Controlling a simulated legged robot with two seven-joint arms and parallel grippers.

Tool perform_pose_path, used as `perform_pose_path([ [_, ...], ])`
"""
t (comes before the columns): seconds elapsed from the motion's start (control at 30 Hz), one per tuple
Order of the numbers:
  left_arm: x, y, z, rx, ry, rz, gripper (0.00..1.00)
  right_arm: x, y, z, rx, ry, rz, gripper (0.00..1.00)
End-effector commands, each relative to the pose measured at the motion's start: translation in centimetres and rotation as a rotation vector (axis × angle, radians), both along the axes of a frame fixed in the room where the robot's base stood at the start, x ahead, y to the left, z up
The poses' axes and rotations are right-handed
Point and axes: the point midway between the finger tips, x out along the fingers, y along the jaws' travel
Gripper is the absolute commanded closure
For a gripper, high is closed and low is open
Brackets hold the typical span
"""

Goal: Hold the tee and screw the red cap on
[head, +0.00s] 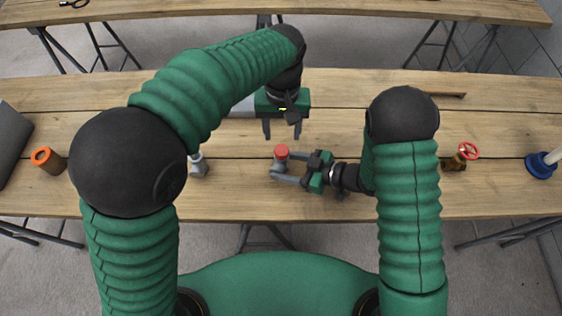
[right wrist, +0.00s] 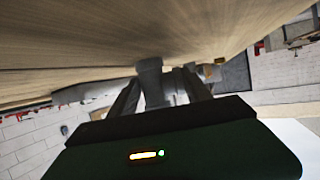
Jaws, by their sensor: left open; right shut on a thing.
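The red cap (head: 281,152) shows on top of the grey tee (head: 280,165), upright near the middle of the table. I cannot tell how far the cap is threaded on. My right gripper (head: 282,168) comes in from the right and is shut on the tee's body, below the cap. In the right wrist view, the grey tee (right wrist: 149,82) stands between the dark fingers; the red cap cannot be made out there. My left gripper (head: 282,131) points down, open and empty, just behind the cap and apart from it.
Another grey fitting (head: 197,165) stands to the left, partly behind my left arm. An orange-topped cylinder (head: 47,161) is at the far left. A brass valve with a red wheel (head: 460,156) and a blue piece (head: 541,164) are at the right. A stick (head: 445,94) lies behind.

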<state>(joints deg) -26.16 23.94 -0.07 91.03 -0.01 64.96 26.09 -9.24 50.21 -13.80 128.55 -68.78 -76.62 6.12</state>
Motion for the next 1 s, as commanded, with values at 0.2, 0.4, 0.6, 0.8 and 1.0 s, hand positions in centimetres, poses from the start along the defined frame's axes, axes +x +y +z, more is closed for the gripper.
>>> perform_pose_path([
  [0.2,0.01,0.01,0.01,0.000,0.000,0.108,0.48,-0.01,0.03,0.02,0.001,0.000,0.000,1.00],
  [0.4,0.08,0.05,0.01,0.000,0.001,0.537,0.48,-0.01,0.03,0.02,0.001,0.000,0.000,1.00],
  [0.6,0.11,0.08,0.02,0.001,0.001,0.778,0.48,-0.01,0.03,0.02,0.001,0.000,0.001,1.00],
  [0.8,0.11,0.08,0.01,0.001,0.001,0.788,0.48,-0.01,0.02,0.03,0.001,0.000,0.001,1.00],
  [1.0,0.07,0.09,-0.72,0.002,0.003,0.787,0.48,-0.01,0.03,0.02,0.001,0.000,0.001,1.00],
])
